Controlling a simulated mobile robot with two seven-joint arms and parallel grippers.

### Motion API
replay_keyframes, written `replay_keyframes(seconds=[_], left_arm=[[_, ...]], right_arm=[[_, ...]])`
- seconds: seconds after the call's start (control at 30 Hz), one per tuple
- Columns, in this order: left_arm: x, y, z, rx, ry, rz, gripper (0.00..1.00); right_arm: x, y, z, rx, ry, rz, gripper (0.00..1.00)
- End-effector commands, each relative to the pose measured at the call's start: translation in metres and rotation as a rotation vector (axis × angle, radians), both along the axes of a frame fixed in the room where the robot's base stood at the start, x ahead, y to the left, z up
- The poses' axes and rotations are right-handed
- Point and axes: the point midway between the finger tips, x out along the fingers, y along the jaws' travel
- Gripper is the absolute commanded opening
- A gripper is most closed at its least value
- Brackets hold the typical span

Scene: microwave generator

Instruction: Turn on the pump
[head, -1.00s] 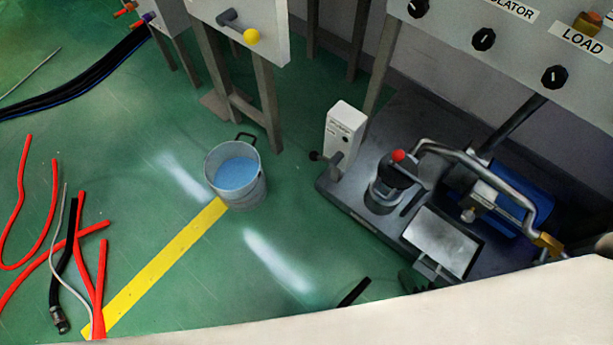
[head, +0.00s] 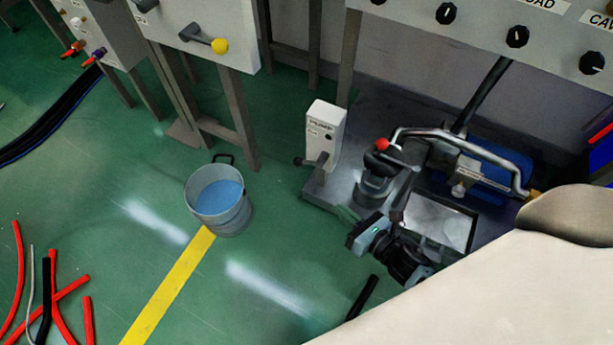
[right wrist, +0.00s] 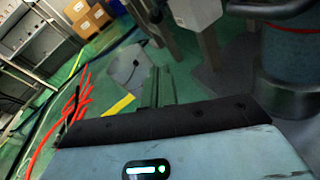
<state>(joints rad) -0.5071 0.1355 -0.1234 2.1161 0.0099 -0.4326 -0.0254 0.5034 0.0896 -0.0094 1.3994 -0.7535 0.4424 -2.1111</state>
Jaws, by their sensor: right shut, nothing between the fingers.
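A white box (head: 325,137) with a small label and a grey lever (head: 318,162) ending in a dark knob stands upright at the left end of the dark base plate (head: 345,195). To its right is a dark cylindrical unit (head: 374,188) with a red ball knob (head: 382,144) on top. A blue motor (head: 492,185) lies behind a bent metal pipe (head: 470,150). My right gripper (head: 404,192) is beside the cylindrical unit, apart from the white box's lever. Its fingers (right wrist: 156,85) look shut and empty in the right wrist view. My left gripper is out of view.
A metal bucket (head: 218,212) of blue liquid stands on the green floor left of the plate. A panel with black knobs (head: 517,36) hangs above. Red hoses (head: 60,295) lie at lower left.

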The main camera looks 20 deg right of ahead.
Motion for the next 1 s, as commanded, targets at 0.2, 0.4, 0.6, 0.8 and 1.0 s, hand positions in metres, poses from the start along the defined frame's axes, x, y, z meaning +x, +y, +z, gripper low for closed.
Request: replay_keyframes(seconds=[0.2,0.4,0.6,0.8,1.0], left_arm=[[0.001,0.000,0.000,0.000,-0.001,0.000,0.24],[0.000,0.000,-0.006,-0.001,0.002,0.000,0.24],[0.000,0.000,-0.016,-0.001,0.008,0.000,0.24],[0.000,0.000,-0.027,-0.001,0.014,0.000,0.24],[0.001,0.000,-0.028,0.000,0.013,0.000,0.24]], right_arm=[[0.001,0.000,0.000,0.003,0.001,-0.002,0.00],[0.018,0.006,-0.004,0.005,0.001,-0.001,0.00],[0.052,0.017,-0.011,0.005,0.001,-0.002,0.00],[0.087,0.029,-0.017,0.004,0.002,-0.002,0.00],[0.112,0.033,-0.004,0.003,0.001,0.000,0.00]])
